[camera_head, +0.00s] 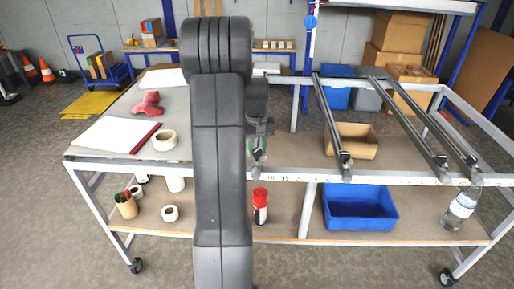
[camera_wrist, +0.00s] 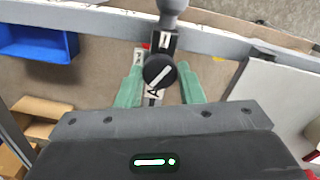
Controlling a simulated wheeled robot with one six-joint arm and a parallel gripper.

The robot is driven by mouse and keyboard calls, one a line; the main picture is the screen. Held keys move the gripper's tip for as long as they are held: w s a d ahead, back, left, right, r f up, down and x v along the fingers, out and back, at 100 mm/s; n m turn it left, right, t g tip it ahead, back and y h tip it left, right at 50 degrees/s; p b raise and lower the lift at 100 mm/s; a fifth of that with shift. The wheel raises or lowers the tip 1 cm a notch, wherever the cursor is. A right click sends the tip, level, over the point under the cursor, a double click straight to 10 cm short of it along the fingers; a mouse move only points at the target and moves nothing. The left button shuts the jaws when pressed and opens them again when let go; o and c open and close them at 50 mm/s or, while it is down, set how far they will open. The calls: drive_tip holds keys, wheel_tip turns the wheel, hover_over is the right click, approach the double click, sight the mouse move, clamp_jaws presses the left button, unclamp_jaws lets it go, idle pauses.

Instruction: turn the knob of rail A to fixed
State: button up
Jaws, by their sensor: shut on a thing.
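In the wrist view, the black round knob (camera_wrist: 159,71) with a white pointer line sits at the end of a rail. The pointer slants from upper right to lower left. A pale plate marked A (camera_wrist: 153,98) shows just below the knob. A white mark and a small red mark lie above it. My gripper (camera_wrist: 161,84) has green fingers on both sides of the knob and is shut on it. In the head view my gripper (camera_head: 260,148) is at the table's front edge, partly behind my arm, which hides rail A and its knob.
Several other rails (camera_head: 333,118) cross the frame to the right. The table frame (camera_head: 400,178) runs along the front. A cardboard box (camera_head: 352,141) stands under the rails. A blue bin (camera_head: 360,208), a red can (camera_head: 260,206) and a bottle (camera_head: 462,207) are on the lower shelf.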

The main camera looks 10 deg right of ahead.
sight(257, 150)
drive_tip(key=m, duration=0.6)
drive_tip(key=shift+m, duration=0.3)
drive_tip(key=m, duration=0.5)
drive_tip(key=shift+w, duration=0.1)
drive_tip(key=shift+m, duration=0.4)
drive_tip(key=o, duration=1)
drive_tip(key=shift+r, duration=0.1)
wheel_tip(257, 150, up, 14)
drive_tip(key=b, duration=0.1)
drive_tip(key=shift+f, duration=0.2)
